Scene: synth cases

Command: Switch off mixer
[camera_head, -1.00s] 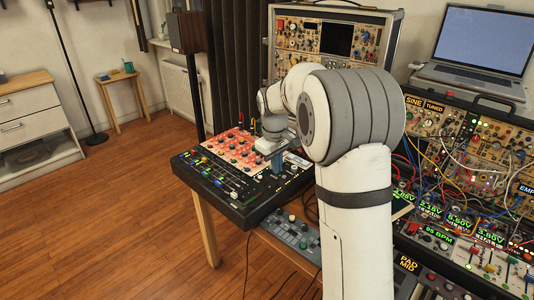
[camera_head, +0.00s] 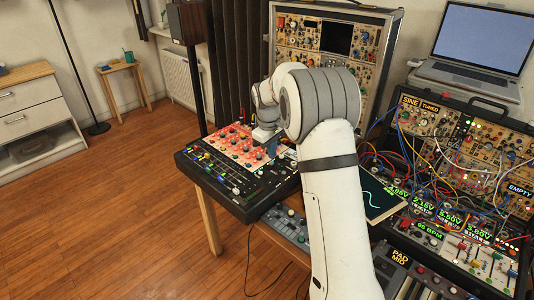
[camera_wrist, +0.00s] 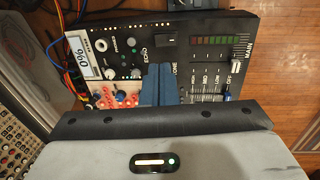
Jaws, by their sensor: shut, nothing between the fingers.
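The mixer (camera_head: 222,201) is a black panel with a red-orange block of knobs and rows of faders, on a wooden table. In the wrist view the mixer (camera_wrist: 207,32) shows a small white display (camera_wrist: 82,58), an ECHO section, a level meter (camera_wrist: 216,40), a MAIN fader (camera_wrist: 236,66) and a black rocker switch (camera_wrist: 170,41) with a small white mark. My gripper (camera_head: 272,151) is over the mixer's far right part. Its blue fingers (camera_wrist: 158,70) are together and empty, pointing at the panel just below the switch in the wrist view. They hide the panel behind them; contact is unclear.
Right of my arm stand a modular synth (camera_head: 455,150) with patch cables, a laptop (camera_head: 485,50) and a small screen with a wave (camera_head: 380,197). A rack case (camera_head: 335,17) stands behind. A grey controller (camera_head: 290,228) lies in front of the mixer. Open floor is at left.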

